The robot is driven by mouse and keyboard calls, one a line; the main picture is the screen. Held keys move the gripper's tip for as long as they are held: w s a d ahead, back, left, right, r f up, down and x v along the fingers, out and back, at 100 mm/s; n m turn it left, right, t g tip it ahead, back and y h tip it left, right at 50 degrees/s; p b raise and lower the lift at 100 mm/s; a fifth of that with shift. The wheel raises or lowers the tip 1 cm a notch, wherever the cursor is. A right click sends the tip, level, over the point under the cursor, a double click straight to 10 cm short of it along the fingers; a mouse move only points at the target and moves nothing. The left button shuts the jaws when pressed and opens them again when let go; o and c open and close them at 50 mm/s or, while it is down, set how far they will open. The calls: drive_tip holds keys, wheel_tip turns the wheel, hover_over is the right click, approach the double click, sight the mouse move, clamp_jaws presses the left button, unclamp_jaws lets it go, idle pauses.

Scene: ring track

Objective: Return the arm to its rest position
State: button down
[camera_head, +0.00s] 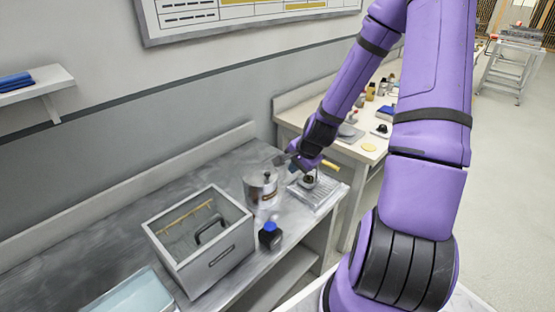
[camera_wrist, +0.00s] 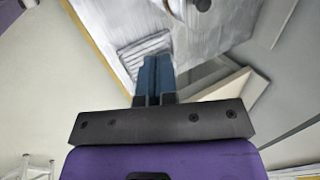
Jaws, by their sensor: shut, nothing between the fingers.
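My purple arm (camera_head: 432,105) rises at the right of the head view, bends at the top and reaches down to the left. My gripper (camera_head: 283,160) is over the grey metal bench, just above and right of a metal pot (camera_head: 260,190); its fingers are small and partly hard to make out there. In the wrist view, the blue fingers of my gripper (camera_wrist: 153,72) are together with nothing between them. The bench top (camera_wrist: 205,50) lies beyond them.
A grey open box (camera_head: 205,268) and a blue-capped jar (camera_head: 270,236) stand near the pot. A ribbed tray (camera_head: 325,195) with a dark round item (camera_head: 308,181) lies below my wrist. A second table (camera_head: 370,150) holds small items. The floor at right (camera_head: 510,180) is clear.

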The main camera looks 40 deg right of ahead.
drive_tip(key=s+a+r+n+h, duration=0.1)
drive_tip(key=s+a+r+n, duration=0.15)
drive_tip(key=r, duration=0.45)
drive_tip(key=s+a+r+n, duration=0.1)
drive_tip(key=a+r+n, duration=0.3)
drive_tip(key=r, duration=0.3)
drive_tip(key=s+a+r+n+h, duration=0.1)
drive_tip(key=s+a+r+n, duration=0.2)
drive_tip(key=r, duration=0.4)
drive_tip(key=s+a+r+n, duration=0.2)
drive_tip(key=s+r+n, duration=0.1)
drive_tip(key=s+r, duration=0.3)
drive_tip(key=s+a+r+n+y, duration=0.1)
drive_tip(key=s+a+r+n, duration=0.2)
drive_tip(key=s+r, duration=0.3)
drive_tip(key=shift+s+a+r, duration=0.15)
drive_tip(key=shift+s+a, duration=0.15)
drive_tip(key=shift+s, duration=1.05)
